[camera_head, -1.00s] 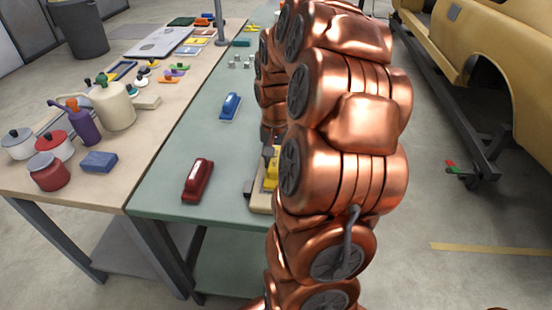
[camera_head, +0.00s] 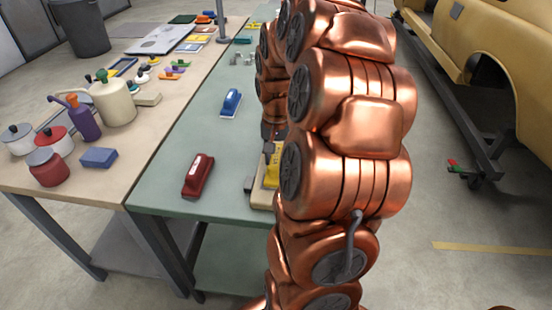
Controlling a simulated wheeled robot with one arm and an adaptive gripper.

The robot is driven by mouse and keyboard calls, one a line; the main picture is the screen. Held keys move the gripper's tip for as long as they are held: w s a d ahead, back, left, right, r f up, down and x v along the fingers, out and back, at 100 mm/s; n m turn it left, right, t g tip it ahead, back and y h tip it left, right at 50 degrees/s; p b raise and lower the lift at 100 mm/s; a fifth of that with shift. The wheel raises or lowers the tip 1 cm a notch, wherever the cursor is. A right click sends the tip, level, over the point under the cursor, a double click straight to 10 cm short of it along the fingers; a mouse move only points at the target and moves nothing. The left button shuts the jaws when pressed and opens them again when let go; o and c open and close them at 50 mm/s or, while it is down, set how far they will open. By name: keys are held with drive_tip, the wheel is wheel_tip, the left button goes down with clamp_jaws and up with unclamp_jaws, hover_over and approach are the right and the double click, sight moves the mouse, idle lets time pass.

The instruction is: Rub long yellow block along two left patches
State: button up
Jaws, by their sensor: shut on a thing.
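The long yellow block (camera_head: 271,176) shows in part beside my copper arm, over a pale cream panel (camera_head: 261,198) at the front right of the green table. My gripper (camera_head: 272,157) is shut on the block, seen as a dark part just above it. My arm hides most of the panel, so I cannot see any patches on it. I cannot tell whether the block touches the panel.
A dark red block (camera_head: 198,176) and a blue block (camera_head: 231,103) lie on the green table (camera_head: 170,150), left of my gripper. A beige table (camera_head: 60,185) with pots and bottles adjoins it. A yellow car shell (camera_head: 500,60) stands at right.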

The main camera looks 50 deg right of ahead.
drive_tip(key=shift+w+d, duration=0.55)
drive_tip(key=shift+d, duration=0.25)
drive_tip(key=shift+s+a+f+b, duration=0.15)
drive_tip(key=shift+s+a+b, duration=0.3)
drive_tip(key=shift+a+b, duration=0.2)
drive_tip(key=shift+s+a+b, duration=0.3)
drive_tip(key=shift+s+a, duration=0.2)
drive_tip(key=shift+a, duration=0.25)
drive_tip(key=shift+w+d, duration=0.1)
drive_tip(key=shift+d, duration=0.05)
drive_tip(key=shift+w+d, duration=0.4)
drive_tip(key=shift+d, duration=0.2)
drive_tip(key=shift+w+d, duration=0.4)
drive_tip(key=shift+d, duration=0.2)
drive_tip(key=shift+s+a+b, duration=0.45)
drive_tip(key=shift+a+b, duration=0.05)
drive_tip(key=shift+a, duration=0.15)
drive_tip(key=shift+s+a+b, duration=0.45)
drive_tip(key=shift+a, duration=0.2)
drive_tip(key=shift+w+d, duration=0.45)
drive_tip(key=shift+d, duration=0.2)
drive_tip(key=shift+r, duration=0.2)
